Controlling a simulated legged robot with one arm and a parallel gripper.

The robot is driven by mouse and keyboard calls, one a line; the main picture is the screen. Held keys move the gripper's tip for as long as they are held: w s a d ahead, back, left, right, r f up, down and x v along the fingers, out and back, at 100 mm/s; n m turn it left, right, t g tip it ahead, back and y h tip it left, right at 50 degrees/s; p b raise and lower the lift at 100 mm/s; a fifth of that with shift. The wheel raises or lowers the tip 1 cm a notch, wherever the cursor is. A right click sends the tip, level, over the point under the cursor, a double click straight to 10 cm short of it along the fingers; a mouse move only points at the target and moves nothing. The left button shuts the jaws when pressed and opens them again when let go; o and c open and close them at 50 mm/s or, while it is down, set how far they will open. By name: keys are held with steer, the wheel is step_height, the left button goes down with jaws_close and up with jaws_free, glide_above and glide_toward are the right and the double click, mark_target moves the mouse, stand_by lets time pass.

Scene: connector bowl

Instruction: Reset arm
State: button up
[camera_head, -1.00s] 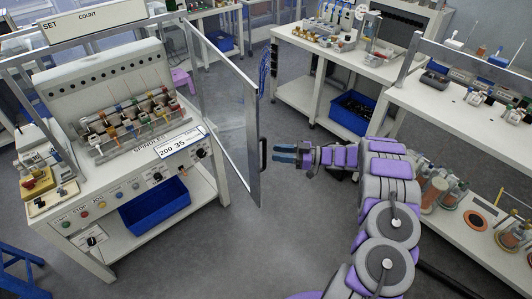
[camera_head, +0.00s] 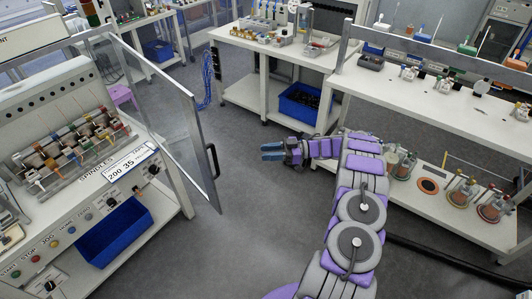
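My arm stretches up from the bottom of the head view, with grey and purple links, and bends left at its far end. My gripper (camera_head: 272,152) has blue fingers pointing left. It hangs over the open floor, to the right of the glass door's handle (camera_head: 213,161) and apart from it. The two fingers look close together, but the view is too small to tell whether they are open or shut. No held object shows.
An open glass door (camera_head: 165,115) juts from the spindle machine (camera_head: 75,150) at left. A blue bin (camera_head: 115,230) sits on the machine's shelf. A white bench (camera_head: 450,110) with a lower shelf of bobbins stands at right. Grey floor (camera_head: 235,235) is clear between them.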

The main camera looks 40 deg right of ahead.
steer(key=w+d+r+m+t+h+b, duration=0.1)
steer(key=w+r+m+t+h, duration=0.15)
steer(key=w+r+h, duration=0.35)
steer(key=w+d+r+m+t+h, duration=0.1)
steer(key=w+r+t+h, duration=0.2)
steer(key=w, duration=0.6)
step_height(320, 180, up, 12)
steer(key=w+m+h+b, duration=0.1)
steer(key=m+h+b, duration=0.1)
steer(key=m+h, duration=0.5)
steer(key=s+a+f+g+b, duration=0.1)
steer(key=s+a+f+g, duration=0.2)
steer(key=s+a, duration=0.7)
steer(key=s+a+f+m+g+b, duration=0.1)
steer(key=s+a+f+g, duration=0.3)
steer(key=s, duration=2.1)
steer(key=s+a+f+g+b, duration=0.1)
steer(key=s+a+f+g, duration=0.3)
steer(key=s+a+g, duration=0.5)
steer(key=s+a, duration=0.9)
steer(key=shift+s, duration=0.2)
